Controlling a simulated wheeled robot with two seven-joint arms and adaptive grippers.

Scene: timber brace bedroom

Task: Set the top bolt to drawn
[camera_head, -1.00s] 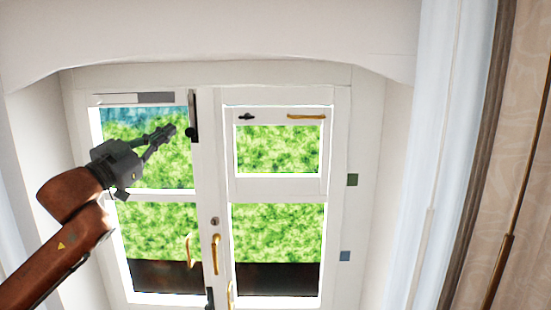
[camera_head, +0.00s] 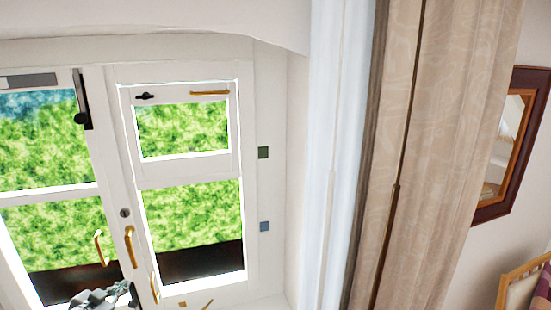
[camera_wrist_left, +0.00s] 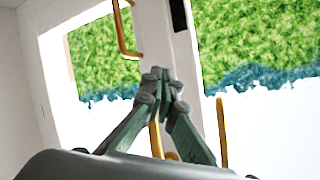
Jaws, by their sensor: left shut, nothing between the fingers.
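The top bolt (camera_head: 82,100) is a dark upright strip with a round black knob, at the upper edge of the left door leaf (camera_head: 97,135) beside the meeting stile. Its knob sits near the lower end of the strip. My left gripper (camera_head: 118,290) is low in the head view, well below the bolt and partly cut off by the bottom edge. In the left wrist view my left gripper (camera_wrist_left: 163,76) has its fingertips together with nothing between them. My right gripper is not in view.
Brass handles (camera_head: 130,247) stand out from the door near the lock. The right leaf has a small framed pane with a black catch (camera_head: 145,96) and a brass stay (camera_head: 209,93). A curtain (camera_head: 424,150) and a framed mirror (camera_head: 511,145) are to the right.

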